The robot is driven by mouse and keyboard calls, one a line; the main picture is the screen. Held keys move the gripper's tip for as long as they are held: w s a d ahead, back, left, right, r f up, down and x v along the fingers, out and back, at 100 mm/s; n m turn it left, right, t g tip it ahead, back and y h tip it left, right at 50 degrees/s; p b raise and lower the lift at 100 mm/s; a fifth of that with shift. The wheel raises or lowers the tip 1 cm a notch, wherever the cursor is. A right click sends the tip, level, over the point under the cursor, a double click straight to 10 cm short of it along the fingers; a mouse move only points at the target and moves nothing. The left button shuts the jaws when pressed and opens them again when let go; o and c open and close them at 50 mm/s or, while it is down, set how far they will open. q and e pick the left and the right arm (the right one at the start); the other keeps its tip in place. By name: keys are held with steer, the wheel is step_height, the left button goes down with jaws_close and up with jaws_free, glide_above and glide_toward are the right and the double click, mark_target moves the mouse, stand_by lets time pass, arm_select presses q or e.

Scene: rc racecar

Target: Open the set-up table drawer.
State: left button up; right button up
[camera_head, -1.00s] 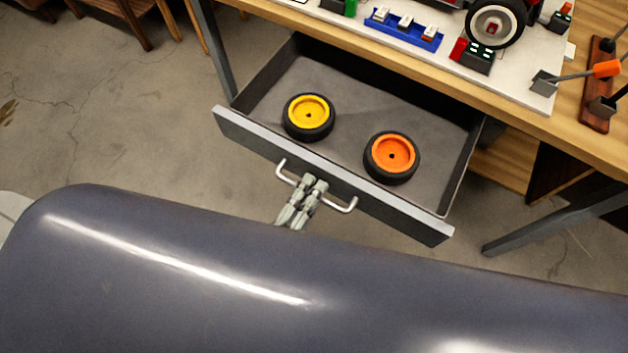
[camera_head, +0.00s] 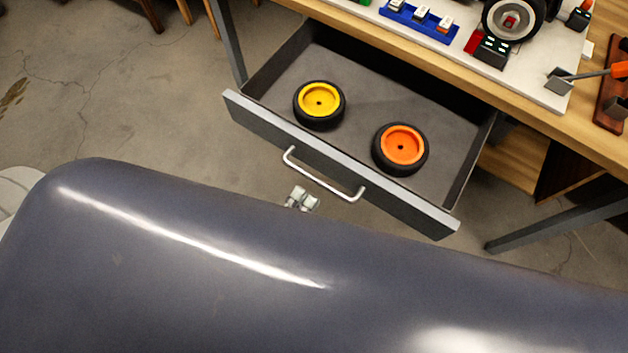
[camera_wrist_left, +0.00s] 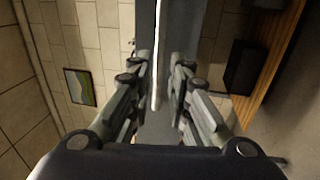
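The set-up table drawer (camera_head: 340,170) is pulled well out, its grey front panel and inside in full view. Its pale bar handle (camera_head: 322,177) is clear of my fingers in the head view. My left gripper (camera_head: 302,199) shows only its fingertips, just in front of the handle and apart from it; my own dark body hides the rest. In the left wrist view my left gripper (camera_wrist_left: 162,65) is open, with a gap between the fingers, and the handle (camera_wrist_left: 156,70) shows as a pale bar in line with that gap. My right gripper is not in view.
A yellow-hubbed wheel (camera_head: 319,105) and an orange-hubbed wheel (camera_head: 400,149) lie in the drawer. The wooden tabletop (camera_head: 480,81) above holds a white board with car parts. A grey table leg (camera_head: 555,215) stands right of the drawer. Bare floor lies to the left.

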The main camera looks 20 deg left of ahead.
arm_select(q)
steer(key=v, duration=0.6)
stand_by(0.3)
